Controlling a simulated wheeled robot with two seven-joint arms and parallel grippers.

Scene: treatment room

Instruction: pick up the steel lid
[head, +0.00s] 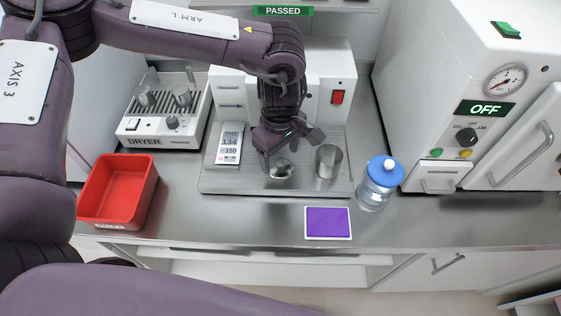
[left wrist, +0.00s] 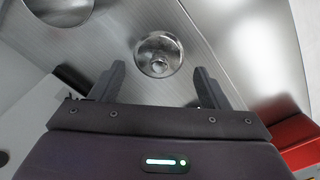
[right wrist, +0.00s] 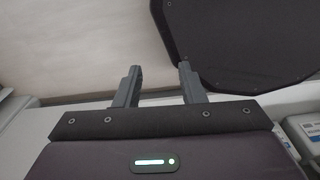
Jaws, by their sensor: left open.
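The steel lid (head: 281,168), small, round and shiny with a knob, lies on the ribbed steel tray (head: 240,187). In the left wrist view the lid (left wrist: 158,54) lies just beyond and between the fingertips, with nothing between the fingers. My left gripper (head: 288,150) is open and points down, just above the lid; I see no contact. A steel cup (head: 328,161) stands upright to the right of the lid. It is partly seen in the left wrist view (left wrist: 62,8). My right gripper (right wrist: 160,76) is open and empty, away from the counter's objects.
A red bin (head: 118,190) and a dryer with steel cups (head: 160,125) are at left. A display card (head: 229,143) lies on the tray. A blue-lidded jar (head: 378,183) and a purple pad (head: 327,222) are at right and front. A white autoclave (head: 430,110) stands further right.

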